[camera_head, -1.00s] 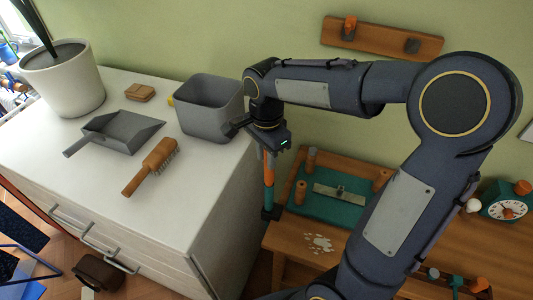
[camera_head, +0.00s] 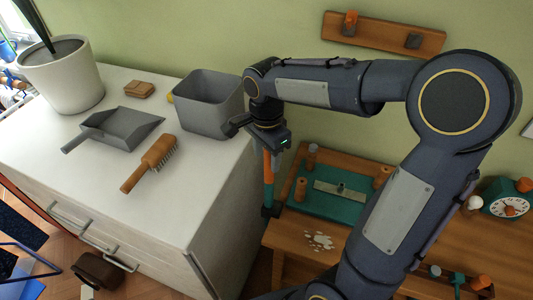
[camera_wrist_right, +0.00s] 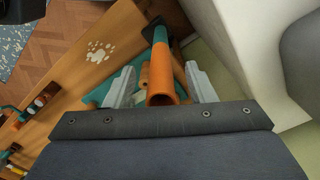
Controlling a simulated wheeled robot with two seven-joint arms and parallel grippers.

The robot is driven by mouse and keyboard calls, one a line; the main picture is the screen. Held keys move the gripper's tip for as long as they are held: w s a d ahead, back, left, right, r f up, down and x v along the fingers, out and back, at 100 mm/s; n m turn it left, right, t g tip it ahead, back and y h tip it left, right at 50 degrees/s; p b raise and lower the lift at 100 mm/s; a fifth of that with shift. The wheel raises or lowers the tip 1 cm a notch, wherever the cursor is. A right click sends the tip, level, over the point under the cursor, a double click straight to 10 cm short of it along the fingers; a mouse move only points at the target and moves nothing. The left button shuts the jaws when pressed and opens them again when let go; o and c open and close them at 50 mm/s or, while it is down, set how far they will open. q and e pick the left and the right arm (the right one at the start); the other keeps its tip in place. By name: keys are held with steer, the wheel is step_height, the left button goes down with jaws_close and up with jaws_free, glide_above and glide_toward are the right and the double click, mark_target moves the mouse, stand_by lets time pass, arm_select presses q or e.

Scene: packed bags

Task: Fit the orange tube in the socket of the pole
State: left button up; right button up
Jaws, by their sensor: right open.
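The orange tube (camera_head: 268,165) stands upright below my right gripper (camera_head: 266,148) in the head view. In the right wrist view the orange tube (camera_wrist_right: 161,76) shows its round open end between the two fingers of my right gripper (camera_wrist_right: 161,86). The fingers are apart, one on each side of the tube, with gaps. The teal pole (camera_head: 269,193) runs on below the tube in line with it, with a dark piece at its foot, and it also shows beyond the tube (camera_wrist_right: 158,35). The joint between tube and pole is too small to judge. My left gripper is out of view.
A white cabinet (camera_head: 190,190) with a grey bin (camera_head: 208,115), a dustpan (camera_head: 120,128) and a brush (camera_head: 150,163) stands close left of the pole. A teal board with wooden pegs (camera_head: 320,205) lies on the wooden bench (camera_head: 290,238) to the right. A clock (camera_head: 508,204) stands farther right.

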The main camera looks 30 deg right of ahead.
step_height(320, 180, up, 8)
steer(key=shift+f, duration=0.15)
stand_by(0.6)
steer(key=s+a+f+n+t+y, duration=0.1)
steer(key=s+f+n+t+y, duration=0.1)
steer(key=s+n, duration=0.5)
steer(key=s+a+f+n+t+y, duration=0.1)
steer(key=s+a+f+n+t, duration=0.1)
steer(key=s+n, duration=0.5)
step_height(320, 180, down, 2)
steer(key=s+t, duration=0.1)
steer(key=s, duration=0.1)
steer(key=shift+s+a+t+y, duration=0.15)
steer(key=shift+s+t+y, duration=0.15)
steer(key=shift+s+y, duration=0.1)
